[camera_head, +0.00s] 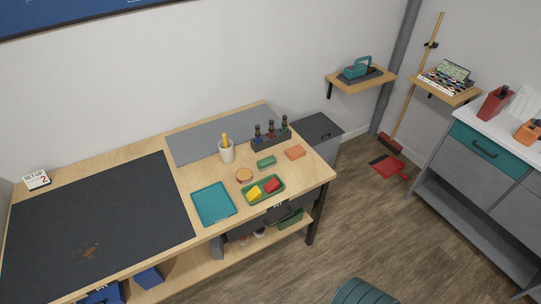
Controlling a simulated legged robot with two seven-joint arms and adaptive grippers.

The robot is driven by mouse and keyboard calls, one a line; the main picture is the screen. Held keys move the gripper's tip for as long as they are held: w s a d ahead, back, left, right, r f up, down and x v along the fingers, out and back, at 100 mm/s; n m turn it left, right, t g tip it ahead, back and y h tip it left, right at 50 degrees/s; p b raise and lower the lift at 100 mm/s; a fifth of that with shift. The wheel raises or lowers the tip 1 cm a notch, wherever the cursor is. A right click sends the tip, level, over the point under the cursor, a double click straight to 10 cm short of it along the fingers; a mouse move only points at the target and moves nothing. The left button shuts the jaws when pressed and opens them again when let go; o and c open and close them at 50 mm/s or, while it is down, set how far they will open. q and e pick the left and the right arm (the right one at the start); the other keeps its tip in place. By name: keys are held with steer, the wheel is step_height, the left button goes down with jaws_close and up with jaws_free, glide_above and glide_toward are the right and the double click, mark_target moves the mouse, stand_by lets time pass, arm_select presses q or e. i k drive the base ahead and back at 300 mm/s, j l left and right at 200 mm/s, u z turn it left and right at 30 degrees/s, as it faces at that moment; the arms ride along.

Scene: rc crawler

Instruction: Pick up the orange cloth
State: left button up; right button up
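No piece is clearly a cloth at this size. A flat orange block-like piece (295,152), perhaps a folded cloth or a sponge, lies on the wooden workbench (148,252) near its right end. A yellow piece (254,193) and a red piece (272,185) lie in a small green tray (262,201) in front of it. Another orange object (527,132) is on the white counter at the far right; I cannot tell what it is. Neither of my grippers is in view.
A teal tray (213,204), a cream cup (227,152), a round tan item (244,175), a green block (266,162) and a dark bottle rack (271,141) share the bench. A dark mat (100,225) covers its left. A ribbed teal object (360,291) stands at the bottom edge. Open floor lies right.

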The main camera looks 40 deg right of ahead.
mark_target(294, 153)
steer(key=z, duration=1.6)
